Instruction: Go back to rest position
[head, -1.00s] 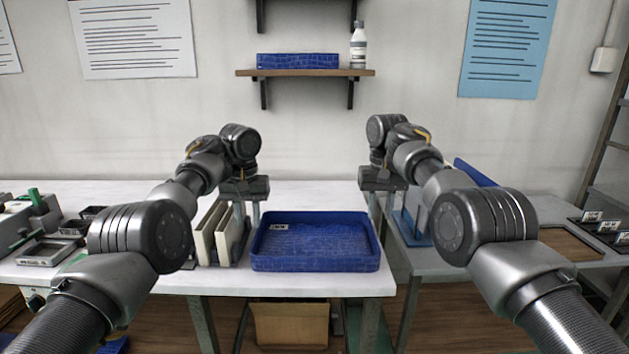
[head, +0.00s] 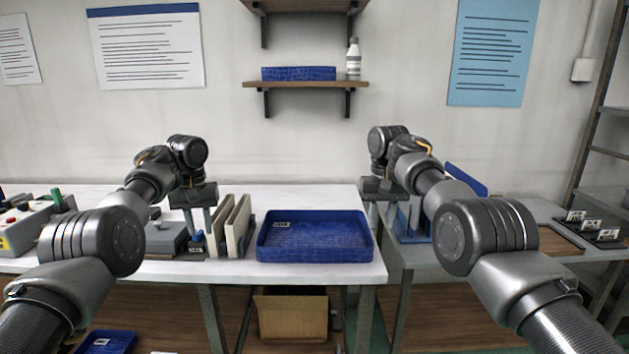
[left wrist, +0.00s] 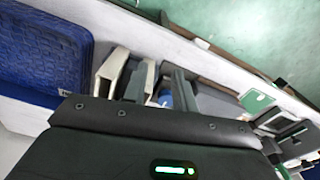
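My left gripper (head: 199,222) hangs pointing down just left of the cream upright panels (head: 231,228) on the white table. Its two fingers are apart with nothing between them; they also show apart in the left wrist view (left wrist: 158,88). My right gripper (head: 394,217) points down over the gap between the white table and the grey table, beside a blue rack (head: 415,232). Its fingers appear apart and nothing is seen held. The blue tray (head: 315,256) lies flat and empty on the white table between both grippers, with a small label inside.
A grey box (head: 165,240) and a device with red buttons (head: 25,226) stand left on the white table (head: 330,275). A shelf (head: 306,84) above holds another blue tray (head: 298,73) and a bottle (head: 353,60). A cardboard box (head: 292,315) is under the table.

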